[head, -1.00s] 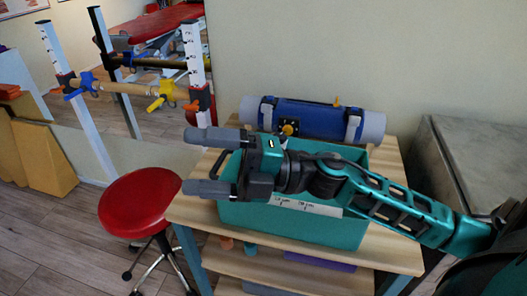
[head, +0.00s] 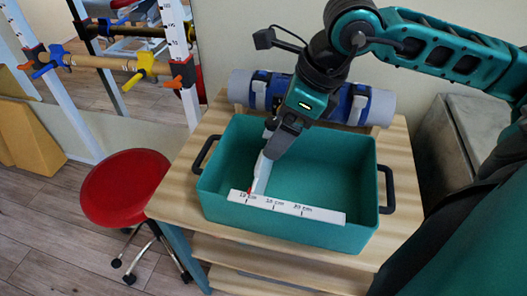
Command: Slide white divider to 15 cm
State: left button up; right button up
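The white divider (head: 262,178) stands crosswise inside the teal bin (head: 207,197), left of its middle. A small red mark (head: 249,189) shows at that near end. My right gripper (head: 274,152) points down into the bin, with its fingers at the divider's upper edge. The near finger hides part of the divider, so its grip is unclear. My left gripper is not in view.
The bin stands on a wooden shelf unit (head: 173,205), with dark handles at both ends. A rolled blue mat (head: 380,105) lies behind it. A red stool (head: 124,188) is at left and a grey block (head: 482,135) at right. The bin's right part is empty.

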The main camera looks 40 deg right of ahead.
aim_at(261, 159)
jog(key=x, duration=0.7)
jog(key=shift+w+a+f, duration=0.1)
jog(key=shift+f, duration=0.2)
jog(key=shift+w+a+f, duration=0.1)
jog(key=shift+w+f, duration=0.05)
jog(key=shift+f, duration=0.2)
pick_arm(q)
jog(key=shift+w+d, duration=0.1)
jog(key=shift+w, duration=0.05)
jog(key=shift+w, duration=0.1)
